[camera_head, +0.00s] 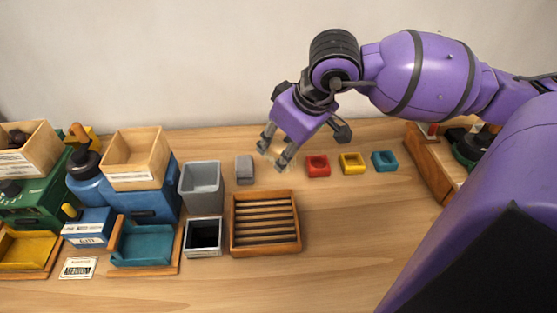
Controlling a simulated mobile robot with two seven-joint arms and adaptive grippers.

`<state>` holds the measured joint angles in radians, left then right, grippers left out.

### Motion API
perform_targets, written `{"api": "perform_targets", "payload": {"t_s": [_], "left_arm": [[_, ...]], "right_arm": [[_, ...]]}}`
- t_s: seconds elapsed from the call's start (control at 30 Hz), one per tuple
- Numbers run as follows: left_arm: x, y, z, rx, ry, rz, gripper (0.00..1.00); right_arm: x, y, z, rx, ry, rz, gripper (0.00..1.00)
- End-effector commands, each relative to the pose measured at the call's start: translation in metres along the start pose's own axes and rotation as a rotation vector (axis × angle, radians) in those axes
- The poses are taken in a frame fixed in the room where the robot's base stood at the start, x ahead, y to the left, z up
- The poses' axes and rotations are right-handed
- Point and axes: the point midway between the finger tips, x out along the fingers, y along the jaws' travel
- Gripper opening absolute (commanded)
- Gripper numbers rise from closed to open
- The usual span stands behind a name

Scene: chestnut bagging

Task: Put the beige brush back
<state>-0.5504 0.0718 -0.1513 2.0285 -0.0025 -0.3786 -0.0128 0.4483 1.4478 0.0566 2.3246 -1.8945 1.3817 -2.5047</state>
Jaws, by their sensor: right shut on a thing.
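My right gripper (274,152) reaches in from the upper right over the back of the table, left of the red holder. It is shut on a small pale beige thing (275,151), which appears to be the beige brush. The fingers hide most of it, and I cannot tell if it touches the table. A grey block (244,169) lies just left of the gripper. A red holder (317,166), a yellow holder (352,163) and a teal holder (385,161) stand in a row to its right. My left gripper is out of view.
A slatted wooden tray (234,226) lies in front of the gripper. A tall grey bin (202,174) and a small grey box (203,253) stand left of it. Green and blue machines with wooden hoppers fill the left. A wooden crate (428,167) stands right. The front middle is clear.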

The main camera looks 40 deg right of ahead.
Motion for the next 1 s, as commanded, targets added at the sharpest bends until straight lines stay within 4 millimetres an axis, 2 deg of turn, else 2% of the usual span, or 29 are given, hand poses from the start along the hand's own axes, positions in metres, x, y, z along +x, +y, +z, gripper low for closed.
{"api": "perform_targets", "payload": {"t_s": [0.03, 0.2, 0.47, 0.67, 1.0], "left_arm": [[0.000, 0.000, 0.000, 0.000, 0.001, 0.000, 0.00], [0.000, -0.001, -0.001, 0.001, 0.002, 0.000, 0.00], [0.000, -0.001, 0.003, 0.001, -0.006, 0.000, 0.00], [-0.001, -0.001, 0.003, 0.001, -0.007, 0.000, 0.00], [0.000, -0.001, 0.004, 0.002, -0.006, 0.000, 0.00]], "right_arm": [[0.012, 0.003, 0.000, 0.004, -0.004, -0.006, 0.06], [0.039, 0.017, -0.003, 0.002, -0.004, -0.004, 0.06], [0.056, 0.026, -0.006, 0.002, -0.003, -0.003, 0.06], [0.084, 0.028, 0.004, 0.002, -0.004, -0.004, 0.06], [0.089, 0.028, 0.007, -0.001, -0.004, -0.001, 0.06]]}}
